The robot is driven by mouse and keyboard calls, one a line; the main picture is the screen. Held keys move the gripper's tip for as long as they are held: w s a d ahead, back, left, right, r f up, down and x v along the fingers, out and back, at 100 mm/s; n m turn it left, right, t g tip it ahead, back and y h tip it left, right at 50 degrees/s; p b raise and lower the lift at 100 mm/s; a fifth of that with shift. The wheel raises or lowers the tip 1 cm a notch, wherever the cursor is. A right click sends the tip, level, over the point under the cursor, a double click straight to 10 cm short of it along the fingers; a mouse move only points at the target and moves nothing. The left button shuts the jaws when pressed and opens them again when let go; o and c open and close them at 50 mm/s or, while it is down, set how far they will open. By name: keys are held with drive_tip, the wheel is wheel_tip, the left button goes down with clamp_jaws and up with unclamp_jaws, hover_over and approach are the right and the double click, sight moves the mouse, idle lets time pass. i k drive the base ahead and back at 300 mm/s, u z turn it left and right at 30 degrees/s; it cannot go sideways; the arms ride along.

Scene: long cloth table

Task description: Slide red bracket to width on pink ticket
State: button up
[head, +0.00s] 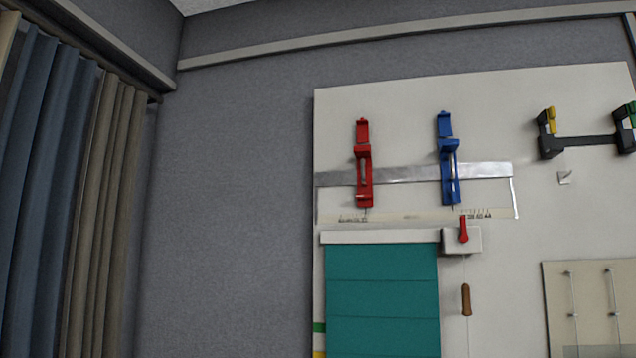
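The red bracket (364,185) sits upright on a horizontal metal rail (410,174) on the pale wall board (530,110). It is toward the left part of the rail. A blue bracket (449,170) sits on the same rail to its right, with a clear gap between them. Below the rail runs a pale scale strip (410,216) with small dark marks, too small to read. Each bracket has a thin pointer reaching down toward the strip. I see no pink ticket. My gripper is not in view.
A teal blind (382,300) hangs below the strip, with a white box and red lever (463,230) and a brown cord handle (466,300) beside it. A dark bar with yellow and green clips (585,142) is at right. Curtains (70,190) hang at left.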

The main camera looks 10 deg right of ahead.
sight(363, 152)
drive_tip(key=k, duration=1.1)
drive_tip(key=u, duration=0.55)
drive_tip(key=i, duration=1.75)
drive_tip(key=z, duration=0.35)
